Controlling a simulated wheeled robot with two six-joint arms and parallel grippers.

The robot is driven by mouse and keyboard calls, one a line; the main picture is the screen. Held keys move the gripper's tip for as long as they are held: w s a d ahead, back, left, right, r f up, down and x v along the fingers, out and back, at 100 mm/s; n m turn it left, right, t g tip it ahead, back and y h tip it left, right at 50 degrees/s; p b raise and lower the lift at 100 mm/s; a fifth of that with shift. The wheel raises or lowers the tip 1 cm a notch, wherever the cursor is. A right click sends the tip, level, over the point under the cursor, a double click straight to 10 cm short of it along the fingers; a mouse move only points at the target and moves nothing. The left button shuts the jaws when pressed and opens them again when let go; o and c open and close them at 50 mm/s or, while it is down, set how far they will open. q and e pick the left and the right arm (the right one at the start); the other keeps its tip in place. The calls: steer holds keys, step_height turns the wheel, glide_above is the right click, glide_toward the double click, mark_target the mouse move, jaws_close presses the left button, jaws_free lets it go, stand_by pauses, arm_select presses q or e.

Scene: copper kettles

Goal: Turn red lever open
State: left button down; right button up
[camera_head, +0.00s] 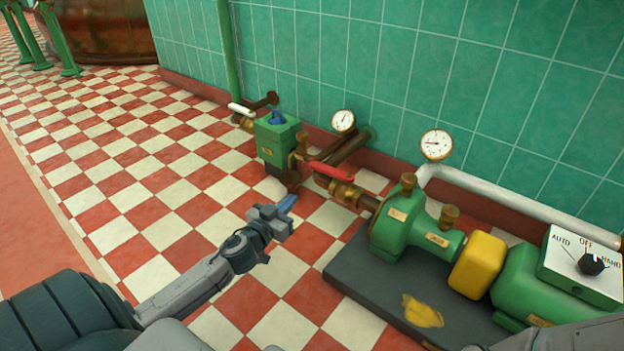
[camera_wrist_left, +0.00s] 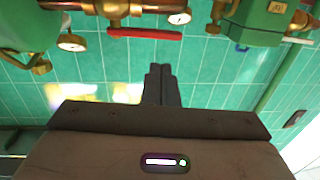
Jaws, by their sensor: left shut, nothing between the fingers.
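The red lever (camera_head: 329,171) sits on the copper pipework by the wall, just left of the green pump. It lies roughly along the pipe. The left wrist view also shows the red lever (camera_wrist_left: 145,33), above my fingers and apart from them. My left gripper (camera_head: 287,204) is in front of and below the lever in the head view, left of the pump. Its fingers are together and empty; they also show in the left wrist view (camera_wrist_left: 161,72). My right gripper is not in view.
A green valve box (camera_head: 277,140) with a blue knob stands left of the lever. A green pump (camera_head: 409,226) on a dark base (camera_head: 352,268) is at right. Gauges (camera_head: 436,144) and a white pipe (camera_head: 500,190) run by the tiled wall. The checkered floor at left is clear.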

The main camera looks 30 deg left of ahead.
arm_select(q)
steer(key=p, duration=0.3)
glide_toward(320, 170)
steer(key=w+p, duration=0.3)
steer(key=w, duration=0.2)
steer(key=shift+r, duration=0.2)
steer(key=shift+w+a+f+p, duration=0.1)
steer(key=shift+w+f+p, duration=0.1)
steer(key=shift+w+p, duration=0.55)
steer(key=shift+w+f, duration=0.1)
steer(key=shift+w, duration=0.05)
